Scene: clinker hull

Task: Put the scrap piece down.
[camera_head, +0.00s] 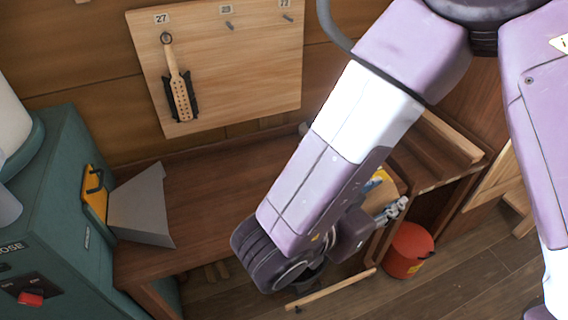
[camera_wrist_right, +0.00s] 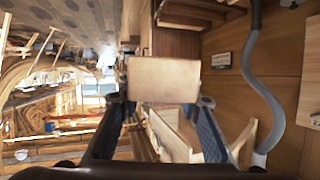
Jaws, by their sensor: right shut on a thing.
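My right gripper (camera_wrist_right: 163,88) is shut on the scrap piece (camera_wrist_right: 165,78), a plain tan, roughly rectangular wooden block. In the right wrist view the block sits between the two dark fingers, in the middle of the picture. In the head view my right arm reaches down over the bench, and its gripper (camera_head: 390,210) is small and partly hidden beside the wrist. I cannot make out the scrap piece clearly there. It is held in the air in the wrist view, with no support visible under it. My left gripper is not in view.
A wooden bench (camera_head: 215,190) runs below a pegboard (camera_head: 230,65) with a hanging tool (camera_head: 179,85). A green machine (camera_head: 60,190) and a grey hood (camera_head: 142,207) stand at left. A red bucket (camera_head: 407,250) stands on the floor. A grey hose (camera_wrist_right: 262,90) hangs at right.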

